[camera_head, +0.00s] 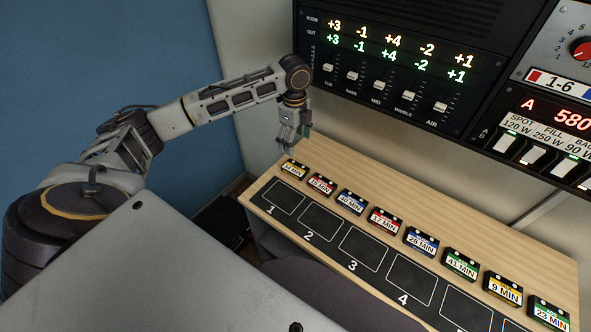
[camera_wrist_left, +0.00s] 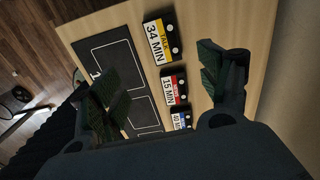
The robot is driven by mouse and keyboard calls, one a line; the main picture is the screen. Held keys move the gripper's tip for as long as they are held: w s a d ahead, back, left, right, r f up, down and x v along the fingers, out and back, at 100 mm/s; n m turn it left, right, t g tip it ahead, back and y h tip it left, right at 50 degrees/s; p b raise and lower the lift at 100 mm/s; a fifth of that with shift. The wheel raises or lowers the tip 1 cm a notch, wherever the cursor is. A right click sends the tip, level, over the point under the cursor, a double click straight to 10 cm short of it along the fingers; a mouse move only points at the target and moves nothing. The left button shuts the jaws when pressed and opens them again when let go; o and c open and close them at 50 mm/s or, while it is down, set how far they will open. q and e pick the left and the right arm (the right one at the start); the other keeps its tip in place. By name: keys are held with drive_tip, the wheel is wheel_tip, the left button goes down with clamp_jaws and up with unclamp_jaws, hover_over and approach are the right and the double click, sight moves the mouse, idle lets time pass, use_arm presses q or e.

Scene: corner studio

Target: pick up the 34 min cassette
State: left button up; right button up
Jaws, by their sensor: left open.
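The 34 min cassette (camera_head: 293,169), black with a yellow and white label, lies at the far left end of the row on the wooden desk. Its label reads clearly in the left wrist view (camera_wrist_left: 158,40). My left gripper (camera_head: 291,144) is above the desk's far left end, close to this cassette. In the left wrist view my open fingers (camera_wrist_left: 163,83) stand wide apart, with nothing held between them. The 34 min cassette lies beyond the fingertips, toward the top of that picture. My right gripper is not in view.
The red 15 min cassette (camera_head: 321,184) is beside the 34 min one, then a blue cassette (camera_head: 349,202) and several more. A black strip with numbered slots (camera_head: 320,221) runs along the front; its visible slots are empty. A fader panel (camera_head: 390,75) hangs behind the desk.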

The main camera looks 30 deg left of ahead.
use_arm(q)
drive_tip(key=f, duration=0.1)
hover_over(295, 168)
drive_tip(key=f, duration=0.6)
drive_tip(key=shift+s+d+f, duration=0.2)
drive_tip(key=shift+s+f, duration=0.05)
drive_tip(key=shift+s, duration=0.05)
drive_tip(key=shift+f, duration=0.5)
drive_tip(key=shift+w+a+f, duration=0.1)
drive_tip(key=shift+w+f, duration=0.1)
drive_tip(key=shift+f, duration=0.85)
drive_tip(key=shift+w+a+f, duration=0.1)
drive_tip(key=shift+w+f, duration=0.1)
drive_tip(key=shift+f, duration=1.3)
drive_tip(key=shift+c, duration=0.2)
drive_tip(key=c, duration=0.9)
drive_tip(key=shift+c, duration=0.9)
drive_tip(key=shift+r, duration=0.4)
wheel_tip(295, 168, up, 8)
drive_tip(key=shift+f, duration=0.15)
drive_tip(key=shift+r, duration=0.7)
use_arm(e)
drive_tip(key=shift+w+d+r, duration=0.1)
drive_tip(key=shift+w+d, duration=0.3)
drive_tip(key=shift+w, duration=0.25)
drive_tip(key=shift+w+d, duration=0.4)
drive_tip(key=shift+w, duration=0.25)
